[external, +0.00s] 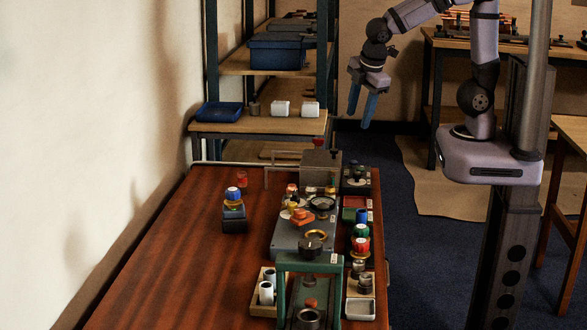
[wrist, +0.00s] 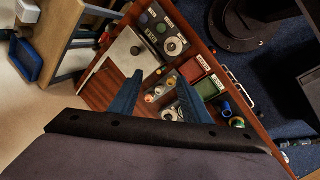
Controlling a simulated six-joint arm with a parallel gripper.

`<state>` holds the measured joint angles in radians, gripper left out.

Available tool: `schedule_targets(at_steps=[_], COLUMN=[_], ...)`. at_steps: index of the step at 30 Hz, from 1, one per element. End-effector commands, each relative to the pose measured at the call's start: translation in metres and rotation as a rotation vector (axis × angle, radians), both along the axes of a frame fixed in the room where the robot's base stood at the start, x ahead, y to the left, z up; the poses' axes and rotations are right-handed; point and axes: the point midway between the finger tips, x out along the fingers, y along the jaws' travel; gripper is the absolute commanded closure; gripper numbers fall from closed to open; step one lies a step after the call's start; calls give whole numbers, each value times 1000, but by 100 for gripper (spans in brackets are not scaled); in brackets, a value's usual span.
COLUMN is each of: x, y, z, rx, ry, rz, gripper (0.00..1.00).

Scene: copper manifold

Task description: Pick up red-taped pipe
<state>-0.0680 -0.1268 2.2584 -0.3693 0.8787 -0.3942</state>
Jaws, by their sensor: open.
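A short upright piece with a red band (external: 361,244) stands in the row at the right edge of the wooden table, in the external view. It looks like the red-taped pipe, but it is too small to be certain. Green-banded (external: 361,230) and blue-banded (external: 361,215) pieces stand just behind it. In the wrist view a blue-topped piece (wrist: 226,108) and a green one (wrist: 237,122) show, but I cannot make out the red one. My gripper (external: 358,120) is open and empty, high above the table's far end; its blue fingers (wrist: 160,78) point down.
A grey plate (external: 287,240) with valves and a brass ring fills the table's middle right. A green frame (external: 310,264) rises at the front. White cylinders (external: 266,293) stand in a wooden tray.

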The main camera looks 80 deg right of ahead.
Motion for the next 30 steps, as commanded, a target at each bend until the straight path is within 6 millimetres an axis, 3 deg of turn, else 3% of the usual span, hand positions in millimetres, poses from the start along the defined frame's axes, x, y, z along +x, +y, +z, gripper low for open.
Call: schedule_targets(at_steps=[1, 5, 9, 12, 18, 25, 30], x=[22, 88, 156, 191, 240, 280, 278], y=[-4, -15, -12, -6, 13, 38, 35], z=[-16, -22, -14, -6, 5, 14, -18], rx=[-66, -308, -596, -765, -1035, -1304, -1296], ry=[-9, -13, 16, 47, 121, 218, 226], rz=[120, 498, 871, 1055, 1308, 1509, 1510], gripper=[57, 57, 57, 57, 57, 57, 57])
